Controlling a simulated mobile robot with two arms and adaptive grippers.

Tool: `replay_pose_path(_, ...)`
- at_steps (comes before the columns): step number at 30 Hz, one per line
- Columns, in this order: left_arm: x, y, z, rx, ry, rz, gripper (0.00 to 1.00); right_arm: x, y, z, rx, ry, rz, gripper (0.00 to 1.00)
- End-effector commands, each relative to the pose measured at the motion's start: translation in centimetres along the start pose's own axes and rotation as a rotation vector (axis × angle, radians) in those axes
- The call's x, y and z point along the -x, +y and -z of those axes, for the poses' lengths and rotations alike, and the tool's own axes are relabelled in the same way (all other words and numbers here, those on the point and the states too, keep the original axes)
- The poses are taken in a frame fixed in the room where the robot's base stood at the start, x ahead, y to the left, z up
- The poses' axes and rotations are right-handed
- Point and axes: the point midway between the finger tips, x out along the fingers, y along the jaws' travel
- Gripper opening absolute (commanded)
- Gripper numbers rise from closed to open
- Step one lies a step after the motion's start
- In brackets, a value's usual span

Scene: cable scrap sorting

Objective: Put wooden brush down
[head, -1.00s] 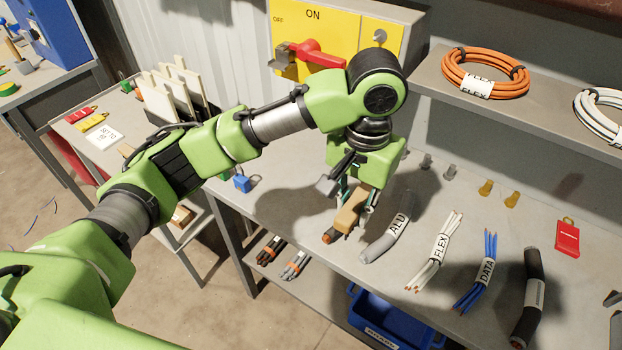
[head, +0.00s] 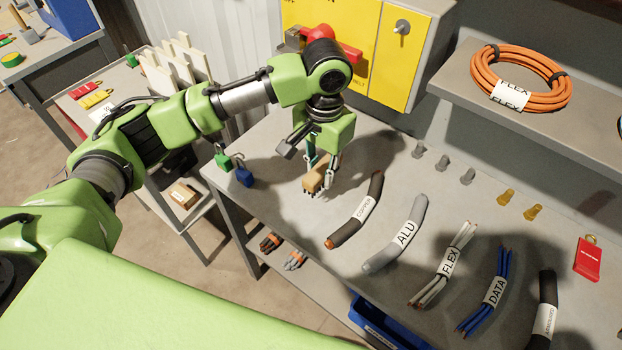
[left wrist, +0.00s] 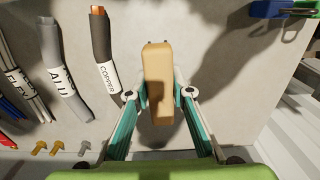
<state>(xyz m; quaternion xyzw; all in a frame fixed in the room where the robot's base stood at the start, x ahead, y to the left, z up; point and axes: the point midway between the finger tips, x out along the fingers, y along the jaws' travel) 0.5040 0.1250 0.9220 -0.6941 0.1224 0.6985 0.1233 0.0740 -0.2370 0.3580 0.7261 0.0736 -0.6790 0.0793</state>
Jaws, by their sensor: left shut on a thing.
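The wooden brush (head: 314,179) is a light tan block with dark bristles under it. It is held in my left gripper (head: 321,170) over the left part of the grey workbench (head: 390,160). In the left wrist view the brush (left wrist: 158,82) sits between the two fingers of my left gripper (left wrist: 157,92). Its shadow lies on the bench beside it. The frames do not clearly show whether the bristles touch the bench. My right gripper is not in view.
The copper cable (head: 357,212) lies just right of the brush, then the ALU cable (head: 397,235), FLEX bundle (head: 444,266) and DATA bundle (head: 486,290). Blue (head: 243,176) and green (head: 223,160) padlocks are to the left. A yellow switch box (head: 375,50) stands behind.

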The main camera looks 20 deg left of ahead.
Motion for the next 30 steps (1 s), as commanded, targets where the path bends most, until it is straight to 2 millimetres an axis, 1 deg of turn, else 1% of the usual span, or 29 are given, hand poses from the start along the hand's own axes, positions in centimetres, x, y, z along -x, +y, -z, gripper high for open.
replay_pose_path(1,-0.5,-0.6,0.1,0.004,0.001,0.001,0.04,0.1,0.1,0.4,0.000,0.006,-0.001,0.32)
replay_pose_path(6,-1.6,-1.4,0.1,0.002,0.002,0.001,0.04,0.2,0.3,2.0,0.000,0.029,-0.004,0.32)
replay_pose_path(8,-2.1,-1.9,0.1,0.002,0.001,0.001,0.04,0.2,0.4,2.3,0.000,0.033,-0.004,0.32)
replay_pose_path(11,-3.4,-3.0,0.1,0.004,-0.001,0.001,0.04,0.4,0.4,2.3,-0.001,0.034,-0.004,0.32)
replay_pose_path(15,-5.5,-2.9,0.1,0.001,0.000,0.001,0.04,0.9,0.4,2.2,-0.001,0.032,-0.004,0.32)
replay_pose_path(18,-6.3,-2.9,0.2,0.000,0.003,0.000,0.04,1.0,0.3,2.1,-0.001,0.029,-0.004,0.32)
replay_pose_path(29,-6.7,-2.9,0.2,0.000,0.003,0.001,0.04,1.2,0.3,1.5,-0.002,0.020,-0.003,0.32)
replay_pose_path(30,-6.7,-2.9,0.2,0.000,0.003,0.001,0.32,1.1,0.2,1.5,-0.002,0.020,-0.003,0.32)
